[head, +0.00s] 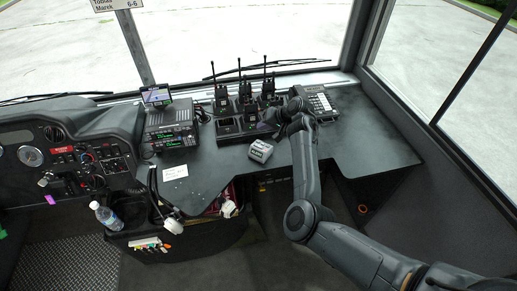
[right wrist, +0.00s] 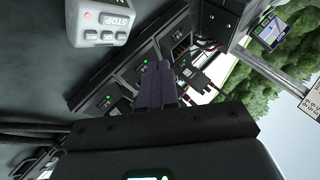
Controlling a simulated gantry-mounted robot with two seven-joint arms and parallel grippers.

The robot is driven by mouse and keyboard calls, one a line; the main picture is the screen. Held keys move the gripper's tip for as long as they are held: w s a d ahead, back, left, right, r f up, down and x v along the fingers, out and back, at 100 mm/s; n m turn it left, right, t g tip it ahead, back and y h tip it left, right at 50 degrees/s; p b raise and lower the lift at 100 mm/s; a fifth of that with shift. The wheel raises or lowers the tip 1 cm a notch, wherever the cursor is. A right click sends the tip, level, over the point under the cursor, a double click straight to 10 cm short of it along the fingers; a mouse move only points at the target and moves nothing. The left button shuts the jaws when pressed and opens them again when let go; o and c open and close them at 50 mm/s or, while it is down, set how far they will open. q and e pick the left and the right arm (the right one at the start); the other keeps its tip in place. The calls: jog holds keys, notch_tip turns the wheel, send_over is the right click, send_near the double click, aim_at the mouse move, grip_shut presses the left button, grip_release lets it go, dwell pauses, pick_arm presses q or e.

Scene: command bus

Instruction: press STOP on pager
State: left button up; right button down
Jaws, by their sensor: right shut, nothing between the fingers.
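The pager is a small light-grey box (head: 260,150) on the dark console, just in front of the radio charger. In the right wrist view the pager (right wrist: 101,22) is at the top left, with a key lettered STOP and smaller keys beside it, one marked red. My right gripper (head: 268,119) is over the charger's front right part, beyond the pager and apart from it. Its dark fingers (right wrist: 157,85) are together and empty in the right wrist view, pointing toward the charger. My left gripper is not in view.
A charger (head: 229,131) with several upright handheld radios stands behind the pager. A keypad phone (head: 318,100) is at its right, a radio unit (head: 172,127) at its left. A white card (head: 175,172) lies left of the pager. The console's right side is clear.

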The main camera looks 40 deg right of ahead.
aim_at(261, 146)
jog(key=f+b, duration=0.1)
jog(key=f, duration=0.1)
jog(key=f+b, duration=0.1)
jog(key=f, duration=0.1)
jog(key=shift+s+a+b, duration=0.1)
jog(key=shift+a+b, duration=0.15)
jog(key=shift+b, duration=0.1)
jog(key=shift+a+f, duration=0.25)
jog(key=shift+f, duration=0.75)
jog(key=shift+s+f, duration=0.1)
dwell(0.6)
jog(key=shift+a+f, duration=0.1)
jog(key=shift+f, duration=0.3)
